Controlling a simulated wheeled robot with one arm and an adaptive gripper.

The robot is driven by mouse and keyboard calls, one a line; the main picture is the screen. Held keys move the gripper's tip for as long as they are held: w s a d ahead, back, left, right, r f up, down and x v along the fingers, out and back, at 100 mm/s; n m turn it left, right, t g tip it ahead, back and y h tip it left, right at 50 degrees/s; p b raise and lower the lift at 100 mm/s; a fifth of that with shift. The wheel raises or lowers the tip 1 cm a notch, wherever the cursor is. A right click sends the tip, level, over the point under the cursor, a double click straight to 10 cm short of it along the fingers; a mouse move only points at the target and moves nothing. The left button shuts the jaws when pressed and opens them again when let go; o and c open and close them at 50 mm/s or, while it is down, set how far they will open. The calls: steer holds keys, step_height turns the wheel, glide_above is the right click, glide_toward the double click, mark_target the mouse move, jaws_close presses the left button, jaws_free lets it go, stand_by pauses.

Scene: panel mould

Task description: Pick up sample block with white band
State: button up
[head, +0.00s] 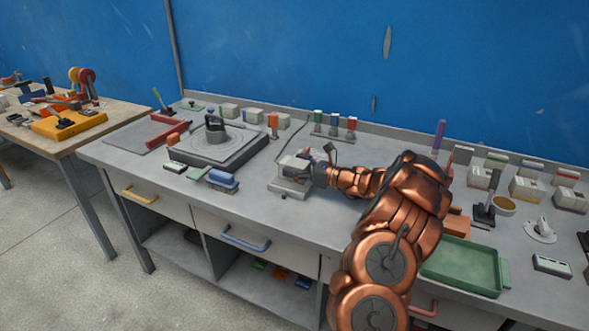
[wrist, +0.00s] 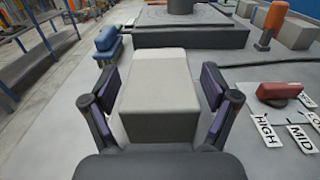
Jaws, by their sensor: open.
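A pale block (wrist: 158,85) with a whitish top and a greyer front stands between the fingers of my gripper (wrist: 160,88) in the wrist view. The fingers are open, one on each side, with a narrow gap visible beside the block.
A dark plate with a round fixture (head: 215,135) stands left of my gripper. A blue-topped block (head: 222,180) is near the front edge. HIGH and MID labels (wrist: 266,131) lie to the right in the wrist view. A green tray (head: 462,265) is at the right.

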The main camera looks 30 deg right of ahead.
steer(key=c, duration=1.5)
steer(key=shift+r, duration=0.1)
